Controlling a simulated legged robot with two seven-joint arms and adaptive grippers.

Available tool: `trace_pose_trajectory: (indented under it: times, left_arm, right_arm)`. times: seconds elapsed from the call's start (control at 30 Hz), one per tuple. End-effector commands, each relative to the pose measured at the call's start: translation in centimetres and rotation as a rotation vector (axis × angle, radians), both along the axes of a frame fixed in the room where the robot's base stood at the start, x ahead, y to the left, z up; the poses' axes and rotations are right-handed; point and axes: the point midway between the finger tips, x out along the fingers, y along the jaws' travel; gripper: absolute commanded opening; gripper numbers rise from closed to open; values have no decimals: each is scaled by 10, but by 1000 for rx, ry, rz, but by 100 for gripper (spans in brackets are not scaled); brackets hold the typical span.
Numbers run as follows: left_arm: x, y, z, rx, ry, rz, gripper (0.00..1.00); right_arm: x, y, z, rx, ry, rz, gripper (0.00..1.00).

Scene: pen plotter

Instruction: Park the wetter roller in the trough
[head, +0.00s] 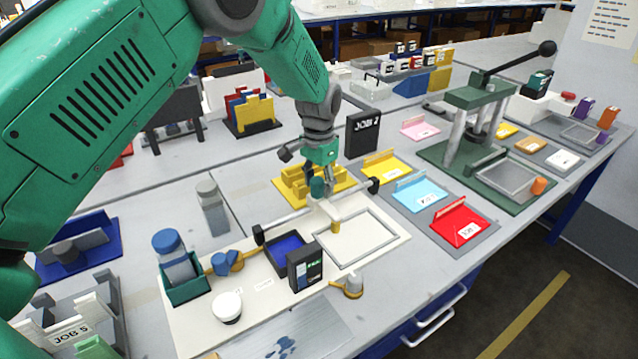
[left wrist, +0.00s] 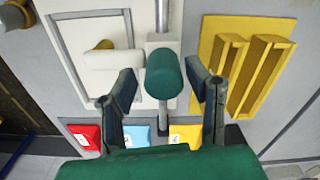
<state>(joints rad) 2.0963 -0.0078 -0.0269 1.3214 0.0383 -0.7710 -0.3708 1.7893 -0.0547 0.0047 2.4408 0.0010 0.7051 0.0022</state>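My left gripper (head: 318,188) is over the plotter, its fingers spread to both sides of a green cylindrical grip (left wrist: 165,75). In the left wrist view, gaps show between the grip and both fingers. A white cylinder (left wrist: 113,60) lies just beside the grip and also shows in the head view (head: 352,207); it looks like the roller, but how it joins the grip is unclear. The dark trough with a blue inside (head: 287,243) sits on the cream plotter board (head: 200,318), left of the gripper. A black box partly hides it. My right gripper is out of view.
The black box (head: 305,268) stands at the trough's front right. A metal rail (head: 290,219) crosses the board. A blue-capped bottle (head: 175,255) stands at the left, and a yellow rack (head: 295,185) stands behind the gripper. The rectangular frame (head: 370,255) is empty.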

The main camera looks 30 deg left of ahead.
Motion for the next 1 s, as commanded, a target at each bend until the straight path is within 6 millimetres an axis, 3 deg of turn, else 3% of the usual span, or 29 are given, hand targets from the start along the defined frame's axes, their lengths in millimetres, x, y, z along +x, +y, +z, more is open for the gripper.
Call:
trace_pose_trajectory:
  times: [0.03,0.1,0.37,0.8,1.0]
  left_arm:
    - [0,1,0,-1,0,1,21]
    - [0,1,0,-2,1,1,0]
    - [-9,6,1,-2,6,3,0]
    - [-99,59,2,-2,9,4,0]
    - [-112,66,-1,0,9,0,0]
  right_arm:
    - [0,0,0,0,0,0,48]
    - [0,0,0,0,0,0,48]
    - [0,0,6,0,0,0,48]
    - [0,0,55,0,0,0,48]
    - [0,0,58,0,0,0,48]
